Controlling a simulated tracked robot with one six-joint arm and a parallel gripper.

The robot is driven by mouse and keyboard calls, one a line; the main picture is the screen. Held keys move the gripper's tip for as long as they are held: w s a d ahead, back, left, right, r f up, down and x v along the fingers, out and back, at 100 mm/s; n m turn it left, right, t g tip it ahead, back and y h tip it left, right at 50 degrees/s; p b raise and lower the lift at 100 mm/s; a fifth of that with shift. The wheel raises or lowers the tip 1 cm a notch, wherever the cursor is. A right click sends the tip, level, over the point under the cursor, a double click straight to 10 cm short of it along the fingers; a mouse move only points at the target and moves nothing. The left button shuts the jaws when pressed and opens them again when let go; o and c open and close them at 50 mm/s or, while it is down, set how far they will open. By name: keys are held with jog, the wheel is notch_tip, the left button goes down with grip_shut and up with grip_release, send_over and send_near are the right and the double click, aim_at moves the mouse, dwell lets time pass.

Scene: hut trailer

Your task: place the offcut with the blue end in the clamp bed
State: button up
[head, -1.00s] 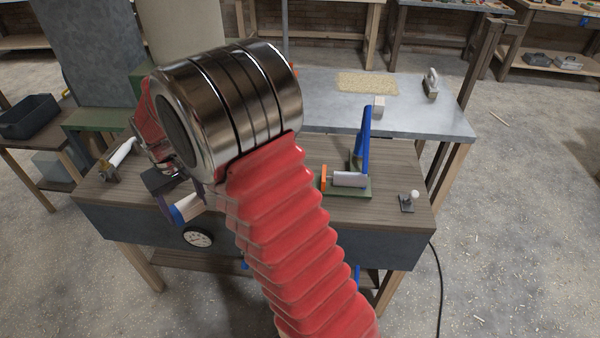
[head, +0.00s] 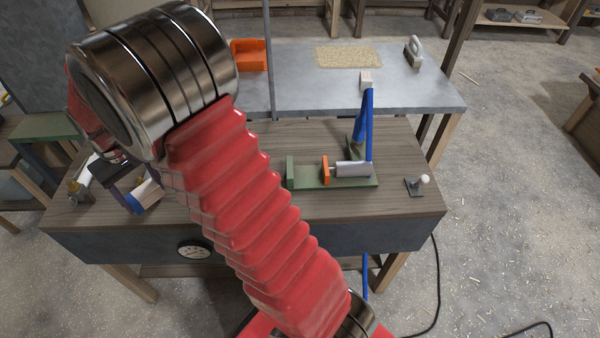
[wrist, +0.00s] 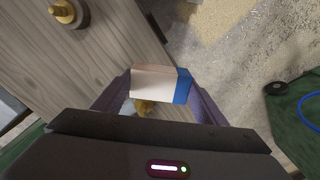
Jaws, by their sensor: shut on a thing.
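The offcut, a pale wooden block (wrist: 152,83) with a blue end (wrist: 183,87), sits between the fingers of my gripper (wrist: 160,90) in the wrist view. The gripper is shut on it, with the blue end toward the right finger. In the head view the offcut (head: 150,193) shows at the left of the wooden bench, partly hidden by my arm.
The wooden bench top (head: 270,145) has free room between my arm and the clamp. A small white-knobbed device (head: 417,185) stands at its right. A brass-topped item (wrist: 66,10) shows in the wrist view.

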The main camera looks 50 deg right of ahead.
jog(key=shift+d, duration=0.25)
jog(key=shift+d, duration=0.25)
jog(key=s+d+r+n, duration=0.1)
jog(key=s+d+n, duration=0.15)
jog(key=d, duration=0.85)
notch_tip(320, 180, up, 3)
jog(key=n, duration=0.6)
send_over(308, 176)
jog(key=shift+f, duration=0.1)
jog(key=shift+f, duration=3.1)
